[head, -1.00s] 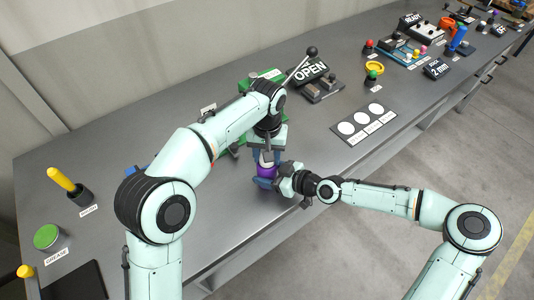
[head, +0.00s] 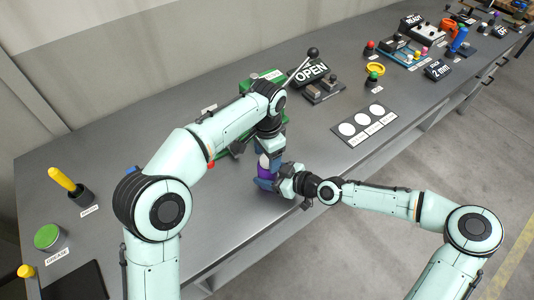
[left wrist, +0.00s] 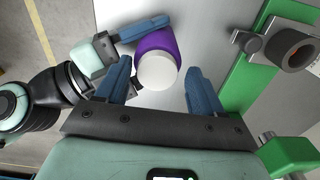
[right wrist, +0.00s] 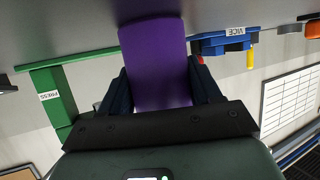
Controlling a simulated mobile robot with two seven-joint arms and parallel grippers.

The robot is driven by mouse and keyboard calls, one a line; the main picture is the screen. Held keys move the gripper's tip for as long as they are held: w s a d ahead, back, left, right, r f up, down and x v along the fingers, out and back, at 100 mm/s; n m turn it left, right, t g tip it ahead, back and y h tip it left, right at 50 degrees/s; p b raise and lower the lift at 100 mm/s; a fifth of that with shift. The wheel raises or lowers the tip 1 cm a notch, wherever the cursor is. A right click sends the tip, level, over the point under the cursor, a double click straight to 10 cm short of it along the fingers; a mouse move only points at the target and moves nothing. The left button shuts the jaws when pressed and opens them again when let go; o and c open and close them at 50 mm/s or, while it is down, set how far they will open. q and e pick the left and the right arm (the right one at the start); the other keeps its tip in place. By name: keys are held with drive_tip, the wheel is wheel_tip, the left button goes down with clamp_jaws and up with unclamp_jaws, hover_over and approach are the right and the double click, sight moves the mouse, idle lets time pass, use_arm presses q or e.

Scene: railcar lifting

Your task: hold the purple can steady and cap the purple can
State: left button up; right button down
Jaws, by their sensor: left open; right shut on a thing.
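The purple can (head: 265,171) stands near the bench's front edge; it also shows in the left wrist view (left wrist: 150,45) and the right wrist view (right wrist: 155,65). My right gripper (head: 268,182) is shut on its sides from the front right. A white cap (left wrist: 156,72) sits on the can's top end; how firmly it is seated cannot be told. My left gripper (left wrist: 157,68) is directly above, open, with one blue finger on each side of the cap and visible gaps to it. The cap is not visible in the right wrist view.
A green press (left wrist: 242,70) stands close behind the can. A blue vice (right wrist: 222,42) shows in the right wrist view. A panel with white circles (head: 364,124) lies to the right. A green grease tin (head: 47,236) and yellow-handled tool (head: 62,179) are far left.

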use_arm(q)
wheel_tip(320, 180, up, 12)
idle(0.6)
use_arm(e)
drive_tip(key=shift+c, duration=0.7)
unclamp_jaws()
use_arm(q)
drive_tip(key=shift+w+r+p, duration=0.1)
drive_tip(key=shift+r+p, duration=0.25)
drive_tip(key=shift+r, duration=0.2)
use_arm(e)
drive_tip(key=v, duration=1.3)
drive_tip(key=shift+d, duration=0.2)
